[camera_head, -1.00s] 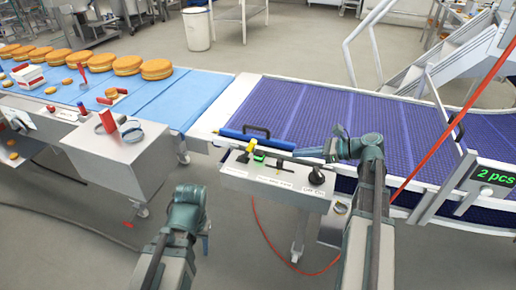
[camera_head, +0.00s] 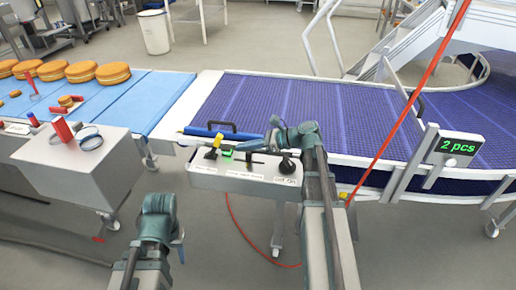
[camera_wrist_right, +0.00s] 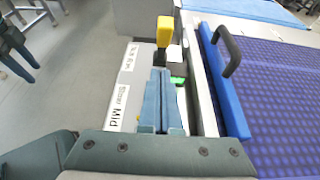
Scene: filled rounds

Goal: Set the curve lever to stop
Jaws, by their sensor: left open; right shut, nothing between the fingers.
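The control panel (camera_head: 222,176) has a yellow-topped lever (camera_head: 213,150), a green piece (camera_head: 227,153) beside it, and a black round-knobbed lever (camera_head: 288,164) at its right end. The label below the black knob is too small to read surely; it looks like "Curv On". My right gripper (camera_head: 274,138) is over the panel's back edge, left of and above the black knob. In the right wrist view its shut fingers (camera_wrist_right: 160,75) are empty, pointing toward the yellow lever (camera_wrist_right: 165,32) with the green piece close by. My left gripper (camera_head: 158,204) hangs away from the panel; its fingers barely show.
A blue bar with a black handle (camera_head: 222,128) lies behind the panel, along the purple conveyor belt (camera_head: 300,105). A grey box (camera_head: 70,165) with red pieces stands left. A red cord (camera_head: 402,120) hangs right of my right arm. A display (camera_head: 458,146) reads "2 pcs".

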